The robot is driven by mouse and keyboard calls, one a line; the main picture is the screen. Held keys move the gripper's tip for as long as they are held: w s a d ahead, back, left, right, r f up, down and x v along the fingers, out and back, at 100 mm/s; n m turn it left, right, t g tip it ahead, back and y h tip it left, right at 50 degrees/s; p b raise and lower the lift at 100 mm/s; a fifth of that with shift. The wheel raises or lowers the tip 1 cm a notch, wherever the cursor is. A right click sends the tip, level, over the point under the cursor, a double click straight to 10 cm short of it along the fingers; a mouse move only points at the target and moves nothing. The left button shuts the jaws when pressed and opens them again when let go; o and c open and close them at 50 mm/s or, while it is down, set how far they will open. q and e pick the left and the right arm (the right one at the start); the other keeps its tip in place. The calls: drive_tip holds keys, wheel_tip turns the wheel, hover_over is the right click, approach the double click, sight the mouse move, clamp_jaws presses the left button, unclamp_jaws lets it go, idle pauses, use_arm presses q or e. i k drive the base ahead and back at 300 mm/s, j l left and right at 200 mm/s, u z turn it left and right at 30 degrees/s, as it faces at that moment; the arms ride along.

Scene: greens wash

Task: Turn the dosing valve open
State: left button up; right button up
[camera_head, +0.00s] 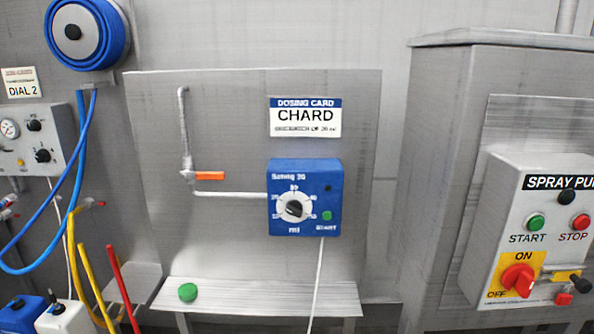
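The dosing valve shows at the middle left of the head view, on a thin white pipe against a grey metal panel. Its orange lever handle (209,176) lies level and points right from the valve body (187,175). One pipe (184,125) runs up from the valve and another (232,194) runs right to the blue dosing box (304,200). The box has a dial (293,207) and a green start button (327,215). Neither of my grippers is in view.
A dosing card reading CHARD (305,116) is above the box. A green round cap (188,292) sits on the metal shelf (255,293) below. The spray pump panel (540,225) stands at right; a blue hose reel (88,32) and coloured hoses are at left.

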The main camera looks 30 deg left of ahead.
sight(184, 176)
drive_tip(key=u, duration=1.6)
